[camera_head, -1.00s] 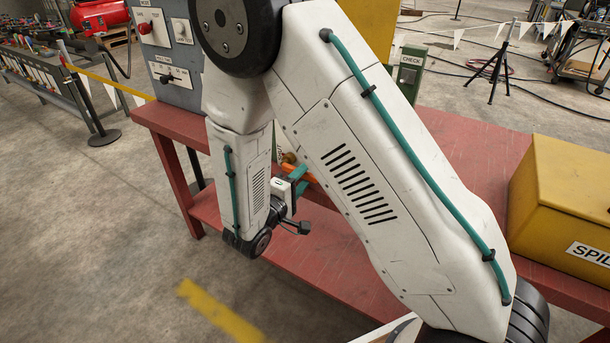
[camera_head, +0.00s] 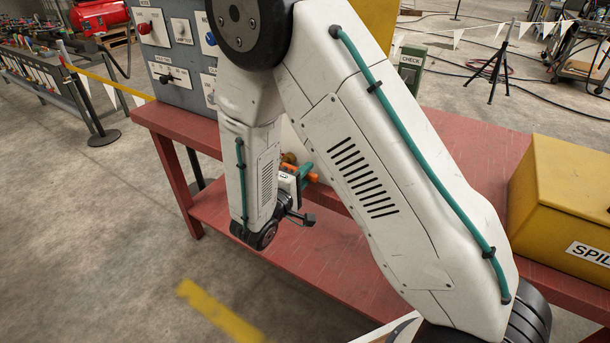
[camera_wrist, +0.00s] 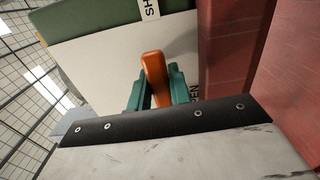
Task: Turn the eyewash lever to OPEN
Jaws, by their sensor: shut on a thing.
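The orange eyewash lever (camera_wrist: 154,72) stands between the teal fingers of my gripper (camera_wrist: 156,92) in the wrist view. My gripper is shut on it. The lever is mounted on a pale panel (camera_wrist: 100,60). A white label reading "SH", cut off by the frame, lies above the lever (camera_wrist: 152,9). A label ending in "EN" lies to its right (camera_wrist: 195,92), partly hidden by my gripper. In the head view a bit of the orange lever (camera_head: 313,177) shows beside my gripper (camera_head: 304,174); my arm hides most of the panel.
A red bench (camera_head: 455,150) runs behind my arm, with a lower shelf (camera_head: 320,262). A grey control panel (camera_head: 175,50) stands at the left. A green "CHECK" box (camera_head: 411,68) stands behind. A yellow spill box (camera_head: 565,205) sits at the right. Open floor (camera_head: 90,230) lies at left.

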